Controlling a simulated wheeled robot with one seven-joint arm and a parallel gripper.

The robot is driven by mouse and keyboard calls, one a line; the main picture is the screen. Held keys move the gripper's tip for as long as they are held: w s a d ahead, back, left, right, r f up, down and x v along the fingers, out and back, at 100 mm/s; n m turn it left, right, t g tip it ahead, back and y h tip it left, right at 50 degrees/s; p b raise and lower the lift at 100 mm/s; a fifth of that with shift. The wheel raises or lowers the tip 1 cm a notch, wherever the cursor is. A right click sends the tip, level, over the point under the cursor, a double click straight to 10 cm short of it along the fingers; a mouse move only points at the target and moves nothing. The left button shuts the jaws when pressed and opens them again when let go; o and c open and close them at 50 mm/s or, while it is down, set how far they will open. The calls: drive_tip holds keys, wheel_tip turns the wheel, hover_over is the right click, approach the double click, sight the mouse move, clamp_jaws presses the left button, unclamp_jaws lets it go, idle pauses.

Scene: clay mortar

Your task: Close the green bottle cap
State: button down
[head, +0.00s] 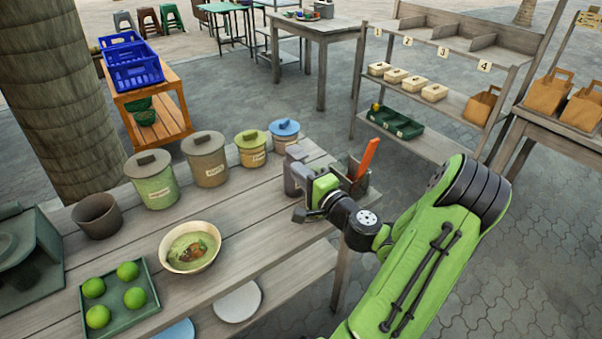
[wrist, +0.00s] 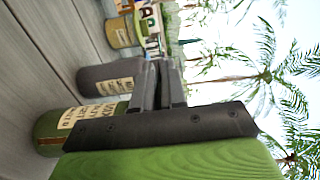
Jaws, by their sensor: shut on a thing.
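In the wrist view a green cylindrical container (wrist: 52,134) with a pale label lies partly behind my gripper; its upper end is hidden. In the head view my gripper (head: 294,167) is at the table's right end, away from the green jar.
A bowl of food (head: 178,260), a tray of limes (head: 130,324) and a brown pot (head: 97,220) are nearer. A wooden holder (head: 357,183) is right of my gripper.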

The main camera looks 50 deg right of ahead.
drive_tip(key=shift+f, duration=0.1)
idle(0.3)
drive_tip(key=c, duration=1.3)
unclamp_jaws()
drive_tip(key=shift+o, duration=0.2)
